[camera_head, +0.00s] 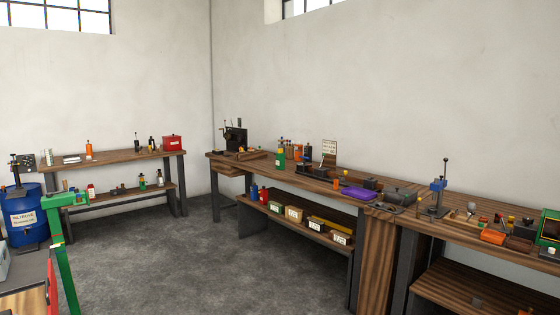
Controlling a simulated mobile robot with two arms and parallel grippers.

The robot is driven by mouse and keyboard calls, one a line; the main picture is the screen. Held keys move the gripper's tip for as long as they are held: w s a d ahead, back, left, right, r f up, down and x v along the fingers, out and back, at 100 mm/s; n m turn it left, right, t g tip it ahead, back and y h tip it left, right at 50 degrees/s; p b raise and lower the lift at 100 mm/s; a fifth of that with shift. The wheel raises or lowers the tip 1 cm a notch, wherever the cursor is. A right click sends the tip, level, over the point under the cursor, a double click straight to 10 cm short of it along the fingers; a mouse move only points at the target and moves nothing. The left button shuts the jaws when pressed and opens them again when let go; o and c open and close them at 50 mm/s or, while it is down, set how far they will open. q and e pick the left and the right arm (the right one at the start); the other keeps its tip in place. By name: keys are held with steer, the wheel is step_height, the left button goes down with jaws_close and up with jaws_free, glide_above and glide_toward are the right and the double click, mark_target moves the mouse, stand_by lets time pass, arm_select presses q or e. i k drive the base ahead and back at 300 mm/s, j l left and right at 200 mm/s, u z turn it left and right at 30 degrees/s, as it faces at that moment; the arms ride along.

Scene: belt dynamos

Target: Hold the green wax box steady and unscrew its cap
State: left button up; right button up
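A small green container (280,161) with a yellow top stands upright on the long wooden workbench (260,174), near its left part. It looks like the green wax box, but it is too small to read a label or tell if the top is a screw cap. A larger green box (549,232) stands at the right edge of the view, partly cut off. Neither of my grippers is in view, and nothing is seen touching the green container.
A purple tray (358,193), a dark press (236,137) and several small tools crowd the bench. A second bench (110,157) stands at the left wall, with a blue drum (25,218) beside it. A green post (60,255) rises at front left. The grey floor (190,255) between is clear.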

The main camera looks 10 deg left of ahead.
mark_target(280, 158)
steer(key=i+j+u, duration=0.2)
steer(key=i, duration=0.45)
steer(key=i+u, duration=0.2)
steer(key=i, duration=0.45)
steer(key=i+u, duration=0.25)
steer(key=i, duration=0.4)
steer(key=i+l+u, duration=0.2)
steer(key=i, duration=0.45)
steer(key=i+u, duration=0.2)
steer(key=i, duration=2)
